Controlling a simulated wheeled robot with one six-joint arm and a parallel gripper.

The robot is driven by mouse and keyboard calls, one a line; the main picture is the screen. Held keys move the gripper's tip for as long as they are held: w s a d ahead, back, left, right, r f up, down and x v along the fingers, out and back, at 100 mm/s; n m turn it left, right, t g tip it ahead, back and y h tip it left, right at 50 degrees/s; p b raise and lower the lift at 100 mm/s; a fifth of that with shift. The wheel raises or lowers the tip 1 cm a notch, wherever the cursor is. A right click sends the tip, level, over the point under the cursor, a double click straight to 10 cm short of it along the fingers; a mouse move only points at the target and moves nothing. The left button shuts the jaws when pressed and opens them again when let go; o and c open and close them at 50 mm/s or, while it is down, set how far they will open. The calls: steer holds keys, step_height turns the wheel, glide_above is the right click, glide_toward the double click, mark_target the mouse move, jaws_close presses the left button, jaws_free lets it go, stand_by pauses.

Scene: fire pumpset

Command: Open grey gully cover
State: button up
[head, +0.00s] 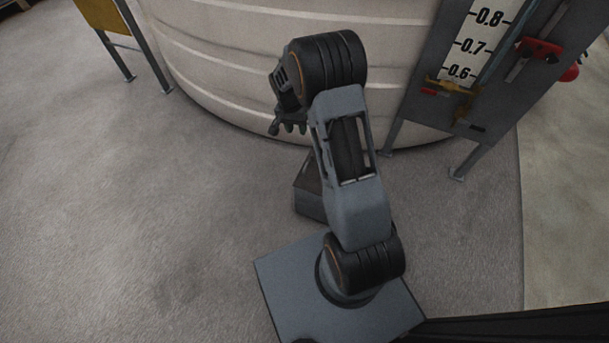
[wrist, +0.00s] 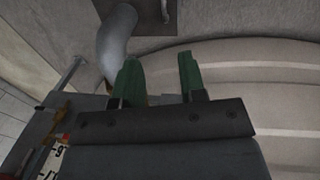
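My gripper (wrist: 160,62) shows in the wrist view with two green fingers apart and nothing between them. In the head view, my gripper (head: 288,128) hangs in front of the pale tank, partly hidden by my arm. A dark grey plate (wrist: 148,14) with a small light handle (wrist: 165,10) is at the top edge of the wrist view, beyond the fingers and apart from them. It may be the gully cover, but I cannot tell for sure. A low dark grey box (head: 309,202) stands on the floor in the head view, partly hidden behind my arm.
The large pale ribbed tank (head: 240,62) fills the back. A grey stand with a level scale (head: 475,50) and red-handled parts (head: 540,48) is at right. A yellow panel on grey legs (head: 108,22) is at upper left. The left floor is clear.

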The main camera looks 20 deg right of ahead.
steer(key=shift+m, duration=0.5)
steer(key=f+b, duration=0.2)
steer(key=f, duration=0.5)
steer(key=d+f+b, duration=0.1)
steer(key=f+b, duration=0.1)
steer(key=f, duration=0.5)
steer(key=s+d+f+b, duration=0.1)
steer(key=f+b, duration=0.2)
steer(key=f, duration=0.4)
steer(key=shift+s+d, duration=0.1)
steer(key=shift+d, duration=0.15)
jaws_close()
